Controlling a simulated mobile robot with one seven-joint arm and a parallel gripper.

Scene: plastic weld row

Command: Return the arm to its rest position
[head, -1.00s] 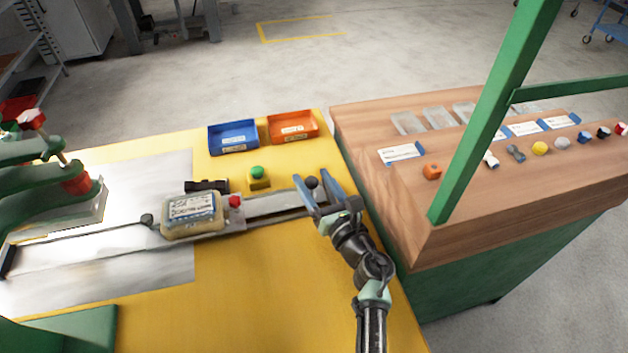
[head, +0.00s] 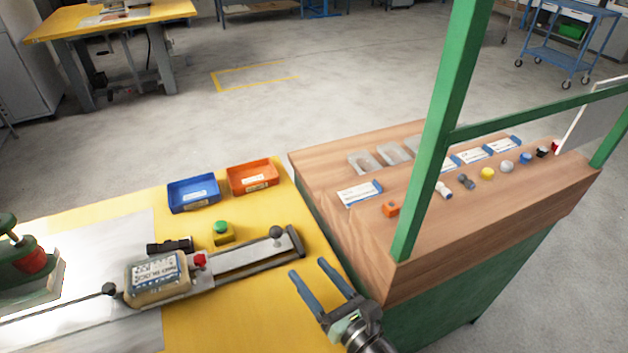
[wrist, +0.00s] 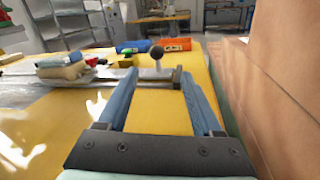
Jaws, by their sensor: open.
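My gripper (head: 322,283) is at the lower right of the head view, over the right edge of the yellow table (head: 235,315). Its two blue fingers are spread with nothing between them. In the wrist view my gripper (wrist: 154,85) is also open, with bare yellow tabletop between the fingers. Ahead of it lies the metal slide rail (head: 240,256) with a dark ball knob (head: 276,232) at its right end. The fingers stand apart from the knob. The knob also shows beyond the fingertips in the wrist view (wrist: 156,52).
A labelled block (head: 157,277) sits on the rail, beside a green button (head: 221,228). Blue (head: 193,193) and orange (head: 252,177) trays stand behind. A wooden bench (head: 410,235) with small parts and a green post (head: 440,130) is close on the right.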

